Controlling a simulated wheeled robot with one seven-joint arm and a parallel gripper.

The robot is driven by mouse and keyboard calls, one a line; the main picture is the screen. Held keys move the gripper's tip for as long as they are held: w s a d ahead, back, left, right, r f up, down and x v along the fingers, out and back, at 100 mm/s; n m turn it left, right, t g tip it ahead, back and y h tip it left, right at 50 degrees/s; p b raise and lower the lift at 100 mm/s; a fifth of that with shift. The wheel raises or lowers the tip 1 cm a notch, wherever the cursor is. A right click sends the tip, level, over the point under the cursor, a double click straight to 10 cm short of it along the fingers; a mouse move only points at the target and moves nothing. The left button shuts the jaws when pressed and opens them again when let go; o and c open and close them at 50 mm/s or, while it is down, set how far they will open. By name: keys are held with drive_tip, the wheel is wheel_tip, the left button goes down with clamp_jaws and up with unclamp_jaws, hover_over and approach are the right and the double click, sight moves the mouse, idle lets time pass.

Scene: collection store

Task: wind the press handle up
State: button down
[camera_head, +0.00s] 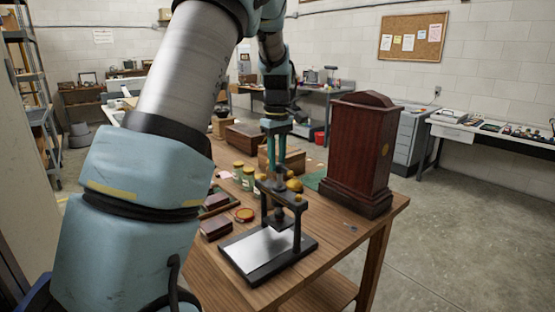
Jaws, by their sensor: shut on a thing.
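The press (268,251) is dark, with a pale flat bed and an upright frame, and stands near the front edge of the wooden table. Its handle (294,185) is at the top, with brass-coloured knobs at its ends. My gripper (276,172) comes down from above, its teal fingers shut on the handle near the top of the press. The exact grip is small and partly hidden by the fingers. The press's plate hangs above the bed under the screw (281,213).
A tall dark-red wooden case (360,150) stands right of the press. Wooden boxes (246,137) stand behind. My arm blocks the left side.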

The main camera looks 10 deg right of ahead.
idle(0.5)
drive_tip(key=c, duration=0.7)
unclamp_jaws()
drive_tip(key=shift+r, duration=0.1)
wheel_tip(320, 180, up, 11)
drive_tip(key=b, duration=0.3)
drive_tip(key=shift+f, duration=0.2)
drive_tip(key=shift+a, duration=0.1)
